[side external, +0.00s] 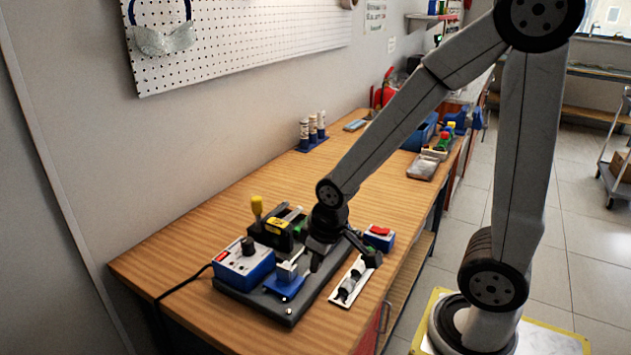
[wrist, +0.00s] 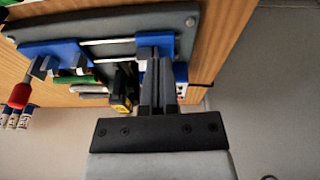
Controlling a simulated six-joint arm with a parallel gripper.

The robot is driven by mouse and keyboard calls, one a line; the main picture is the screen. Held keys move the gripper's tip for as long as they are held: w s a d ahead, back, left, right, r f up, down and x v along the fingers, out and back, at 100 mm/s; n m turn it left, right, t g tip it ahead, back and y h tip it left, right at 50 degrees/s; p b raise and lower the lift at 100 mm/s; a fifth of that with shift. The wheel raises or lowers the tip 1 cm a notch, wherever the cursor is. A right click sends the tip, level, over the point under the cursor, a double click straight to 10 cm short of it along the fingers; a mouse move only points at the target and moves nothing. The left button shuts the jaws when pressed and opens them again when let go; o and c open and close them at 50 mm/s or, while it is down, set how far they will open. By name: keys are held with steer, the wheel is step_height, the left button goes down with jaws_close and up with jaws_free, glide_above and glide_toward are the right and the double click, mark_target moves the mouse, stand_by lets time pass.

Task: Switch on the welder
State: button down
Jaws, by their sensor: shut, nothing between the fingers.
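The welder is a dark base plate (side external: 262,303) with a blue clamp (side external: 285,285) and metal rails. At its left end is a blue control box (side external: 245,265) with a white panel and black knob (side external: 247,246). Behind is a black unit (side external: 272,234) with a yellow label. My gripper (side external: 316,268) is shut and empty, low over the plate, right of the clamp. In the wrist view the shut fingers (wrist: 158,85) overlap a blue clamp (wrist: 154,44); contact cannot be told. The control box (wrist: 181,78) is partly hidden behind them.
A small blue box with a red top (side external: 379,235) and a white tray (side external: 354,281) with dark fittings lie right of the welder. Capped bottles (side external: 313,129) stand near the wall. The middle of the wooden bench (side external: 260,165) is clear.

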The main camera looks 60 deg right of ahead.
step_height(320, 180, up, 6)
steer(key=n+g, duration=0.4)
steer(key=n, duration=1.3)
glide_above(386, 230)
steer(key=w, duration=0.2)
steer(key=shift+r, duration=0.15)
steer(key=f, duration=0.4)
steer(key=s+f, duration=0.1)
steer(key=f, duration=0.9)
steer(key=shift+s, duration=0.4)
